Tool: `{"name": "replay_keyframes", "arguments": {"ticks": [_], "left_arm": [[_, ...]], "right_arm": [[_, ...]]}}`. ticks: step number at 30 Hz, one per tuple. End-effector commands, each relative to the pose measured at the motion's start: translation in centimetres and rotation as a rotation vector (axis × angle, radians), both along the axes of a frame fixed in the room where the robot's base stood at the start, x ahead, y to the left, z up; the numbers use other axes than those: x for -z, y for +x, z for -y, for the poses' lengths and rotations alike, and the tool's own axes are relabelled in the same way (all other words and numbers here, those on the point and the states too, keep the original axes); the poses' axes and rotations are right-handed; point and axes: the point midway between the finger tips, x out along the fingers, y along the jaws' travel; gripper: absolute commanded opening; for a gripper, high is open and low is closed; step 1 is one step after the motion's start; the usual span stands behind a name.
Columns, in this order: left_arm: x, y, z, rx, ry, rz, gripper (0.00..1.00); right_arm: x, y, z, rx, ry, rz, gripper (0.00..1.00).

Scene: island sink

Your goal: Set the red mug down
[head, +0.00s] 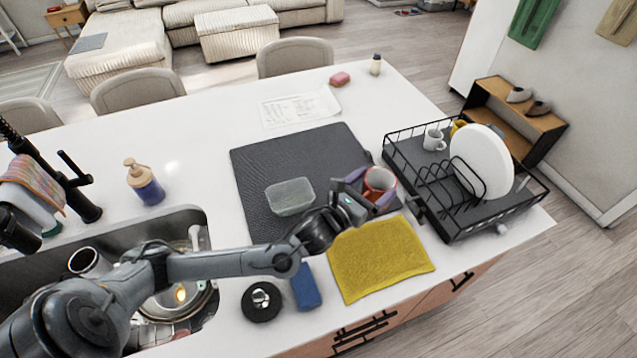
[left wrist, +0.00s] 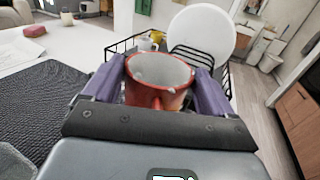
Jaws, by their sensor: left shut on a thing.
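The red mug (head: 379,183) is upright with a pale inside, at the right edge of the dark drying mat (head: 262,160), near the dish rack. My left gripper (head: 366,188) reaches it from the left and is shut on it. In the left wrist view the mug (left wrist: 155,88) sits between the two purple fingers of the gripper (left wrist: 158,85), its handle toward the camera. I cannot tell whether the mug's base touches the surface below. My right gripper is not in view.
The black dish rack (head: 447,215) holds a white plate (head: 482,163), a white mug (head: 434,139) and a yellow mug (head: 458,127). A clear container (head: 289,196) stands on the mat. A yellow cloth (head: 380,258) lies in front. The sink (head: 200,225) is at left.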

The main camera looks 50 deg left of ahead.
Motion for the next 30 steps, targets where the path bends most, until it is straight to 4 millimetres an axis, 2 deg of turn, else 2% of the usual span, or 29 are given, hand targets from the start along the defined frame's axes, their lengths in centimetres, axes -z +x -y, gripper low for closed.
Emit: {"name": "replay_keyframes", "arguments": {"ticks": [5,12,18,26,30], "left_arm": [[1.3,0.7,-2.4,-0.004,0.004,-0.001,0.43],[4.2,1.8,-7.0,-0.004,0.005,-0.001,0.43],[5.9,2.6,-9.8,-0.003,0.003,0.002,0.43],[6.8,3.0,-11.0,0.000,0.000,0.001,0.43],[8.2,2.9,-10.9,-0.001,-0.001,0.000,0.43]], "right_arm": [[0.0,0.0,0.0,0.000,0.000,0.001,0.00],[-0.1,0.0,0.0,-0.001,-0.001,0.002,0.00],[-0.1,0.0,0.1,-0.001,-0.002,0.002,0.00],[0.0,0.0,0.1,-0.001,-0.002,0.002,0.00],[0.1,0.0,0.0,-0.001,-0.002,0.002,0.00]]}}
